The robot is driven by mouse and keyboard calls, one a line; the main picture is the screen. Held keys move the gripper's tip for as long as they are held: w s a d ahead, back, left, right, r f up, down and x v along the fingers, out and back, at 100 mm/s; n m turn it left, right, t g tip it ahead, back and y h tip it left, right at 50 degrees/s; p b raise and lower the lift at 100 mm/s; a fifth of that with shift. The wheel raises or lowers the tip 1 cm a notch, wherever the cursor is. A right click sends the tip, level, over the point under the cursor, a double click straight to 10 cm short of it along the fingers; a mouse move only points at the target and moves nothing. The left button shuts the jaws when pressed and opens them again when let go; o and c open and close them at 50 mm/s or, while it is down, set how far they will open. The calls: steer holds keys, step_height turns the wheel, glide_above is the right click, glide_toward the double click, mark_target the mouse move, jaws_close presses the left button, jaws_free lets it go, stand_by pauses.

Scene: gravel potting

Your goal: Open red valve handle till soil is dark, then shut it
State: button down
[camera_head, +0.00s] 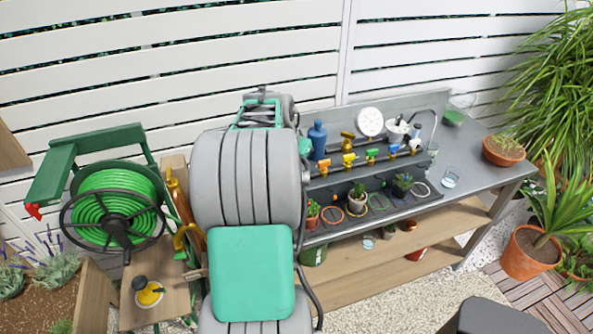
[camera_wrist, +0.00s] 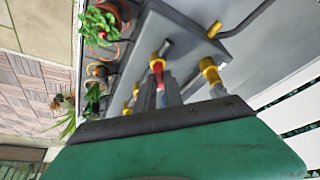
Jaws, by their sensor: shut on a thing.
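In the wrist view the red valve handle (camera_wrist: 157,66) sits at a brass-yellow valve fitting beside a grey rail. My gripper (camera_wrist: 161,88) has its narrow fingers close together at this handle, shut on it. The handle's exact angle is hard to tell. In the head view my arm hides my gripper, and I cannot make out the red handle. Other valves with orange (camera_head: 323,164), green (camera_head: 371,154) and blue (camera_head: 393,149) handles line the rail.
A grey potting bench (camera_head: 470,165) carries small pots, coloured rings, a blue bottle (camera_head: 317,139) and a glass (camera_head: 450,178). A green hose reel (camera_head: 115,208) stands at left. A large potted plant (camera_head: 528,252) stands at right. A slatted white fence (camera_head: 180,60) closes the back.

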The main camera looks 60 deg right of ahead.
steer(key=n, duration=0.2)
steer(key=n+t+b, duration=0.2)
steer(key=n, duration=0.1)
steer(key=shift+s+d+n, duration=0.1)
steer(key=shift+s+n, duration=0.15)
steer(key=shift+n, duration=0.05)
steer(key=shift+n+t+y+b, duration=0.25)
steer(key=shift+n+t+y, duration=0.15)
steer(key=shift+n, duration=0.65)
steer(key=shift+n+t+y+b, duration=0.2)
steer(key=shift+n+t+y, duration=0.15)
steer(key=shift+n, duration=0.7)
steer(key=c, duration=1.5)
jaws_free()
steer(key=shift+o, duration=0.2)
steer(key=v, duration=0.8)
